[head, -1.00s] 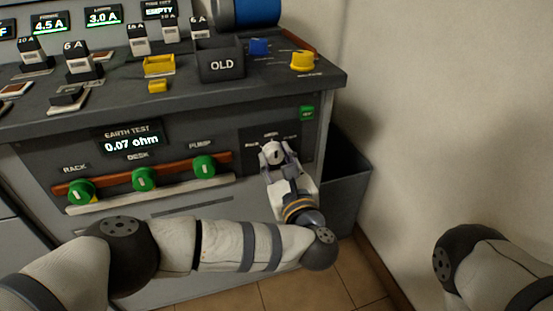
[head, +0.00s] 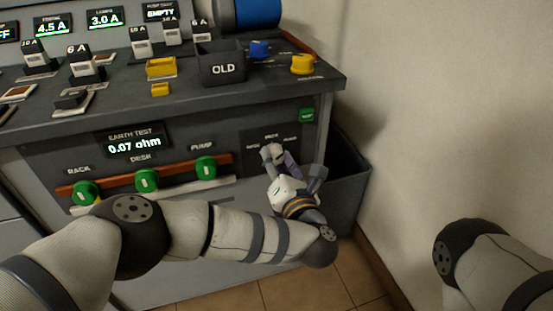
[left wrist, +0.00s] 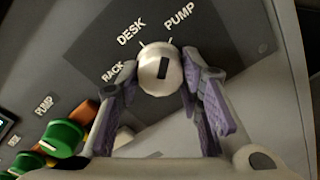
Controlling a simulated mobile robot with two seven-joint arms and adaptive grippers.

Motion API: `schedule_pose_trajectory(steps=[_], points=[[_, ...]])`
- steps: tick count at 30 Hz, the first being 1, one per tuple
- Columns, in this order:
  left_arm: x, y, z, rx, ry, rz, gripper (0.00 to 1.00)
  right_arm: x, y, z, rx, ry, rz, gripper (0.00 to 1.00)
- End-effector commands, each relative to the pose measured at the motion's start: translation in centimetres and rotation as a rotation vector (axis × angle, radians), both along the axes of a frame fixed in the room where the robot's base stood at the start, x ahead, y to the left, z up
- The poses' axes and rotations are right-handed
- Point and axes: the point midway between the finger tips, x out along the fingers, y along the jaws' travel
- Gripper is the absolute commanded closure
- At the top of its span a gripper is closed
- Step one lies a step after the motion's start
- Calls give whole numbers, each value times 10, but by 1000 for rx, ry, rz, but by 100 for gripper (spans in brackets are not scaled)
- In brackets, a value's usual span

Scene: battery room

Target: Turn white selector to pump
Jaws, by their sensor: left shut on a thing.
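The white selector (left wrist: 161,70) is a round knob with a dark mark, on a dark panel labelled RACK, DESK and PUMP. In the left wrist view its mark points up, close to the tick by the PUMP label (left wrist: 179,18). In the head view the selector (head: 270,151) is small and partly covered by my fingers. My left gripper (head: 276,157) is shut on it, with one purple-padded finger on each side in the left wrist view (left wrist: 160,82). My right gripper is out of view; only part of that arm shows at the lower right.
Green knobs (head: 147,180) sit along a red-brown strip left of the selector, under the earth test display (head: 135,141). A grey bin (head: 345,185) stands right of the cabinet, by the wall. A small green piece (head: 306,115) is above right of the selector.

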Motion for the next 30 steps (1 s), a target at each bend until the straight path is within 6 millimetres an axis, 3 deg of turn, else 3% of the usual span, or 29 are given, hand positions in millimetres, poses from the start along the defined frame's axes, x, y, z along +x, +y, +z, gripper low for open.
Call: schedule_pose_trajectory(steps=[12, 29, 30], points=[[-1, 0, -1, 167, 57, 0, 94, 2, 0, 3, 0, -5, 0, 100], [-1, 0, -1, 191, 65, 0, 94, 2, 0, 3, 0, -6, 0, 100], [-1, 0, -1, 191, 65, 0, 60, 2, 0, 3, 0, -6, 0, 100]])
